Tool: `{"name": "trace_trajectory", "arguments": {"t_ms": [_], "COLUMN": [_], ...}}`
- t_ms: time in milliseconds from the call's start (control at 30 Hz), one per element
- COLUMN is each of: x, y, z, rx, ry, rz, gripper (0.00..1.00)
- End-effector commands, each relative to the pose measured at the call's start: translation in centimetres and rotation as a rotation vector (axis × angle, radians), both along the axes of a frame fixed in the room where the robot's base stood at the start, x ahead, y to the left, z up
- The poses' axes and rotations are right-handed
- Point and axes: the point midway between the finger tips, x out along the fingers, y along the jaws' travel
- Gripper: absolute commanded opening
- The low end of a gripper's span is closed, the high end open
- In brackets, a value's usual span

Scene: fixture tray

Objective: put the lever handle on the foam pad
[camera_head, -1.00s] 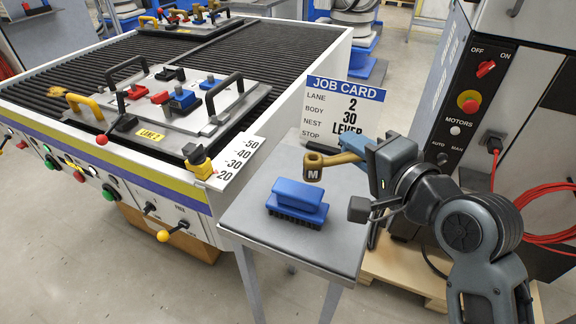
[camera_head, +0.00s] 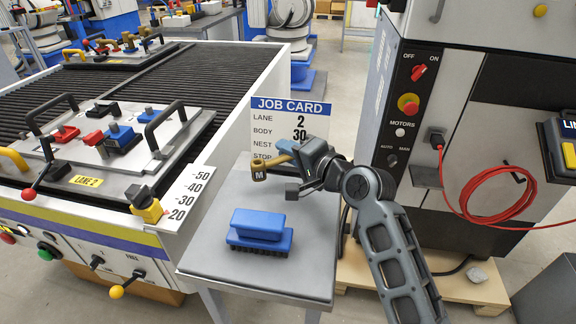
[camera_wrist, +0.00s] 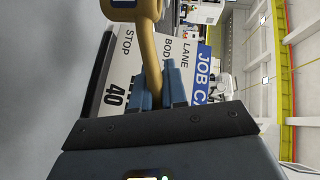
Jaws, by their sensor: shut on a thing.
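The brass-coloured lever handle (camera_head: 259,173), with a dark hub marked M, is held above the small grey table (camera_head: 210,262). My gripper (camera_head: 288,152) is shut on its bar, with the hub sticking out to the left. In the wrist view the handle (camera_wrist: 149,45) runs up between my two blue fingertips (camera_wrist: 160,84), and its hub is cut off by the top edge. I cannot make out a foam pad in either view.
A blue brush (camera_head: 260,232) with dark bristles lies on the table, left of and below my gripper. A job card (camera_head: 290,118) stands behind the handle. The fixture tray (camera_head: 105,160) is at left, a dark control cabinet (camera_head: 405,130) at right. The table's front is clear.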

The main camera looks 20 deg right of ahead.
Motion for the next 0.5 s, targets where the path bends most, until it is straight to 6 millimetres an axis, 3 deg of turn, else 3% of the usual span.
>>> {"name": "trace_trajectory", "arguments": {"t_ms": [300,500], "x": [0.0,0.0], "y": [0.0,0.0], "z": [-3.8,-3.9], "rx": [0.001,0.000], "ry": [0.002,0.000], "rz": [-0.001,0.000], "gripper": [0.00,0.00]}}
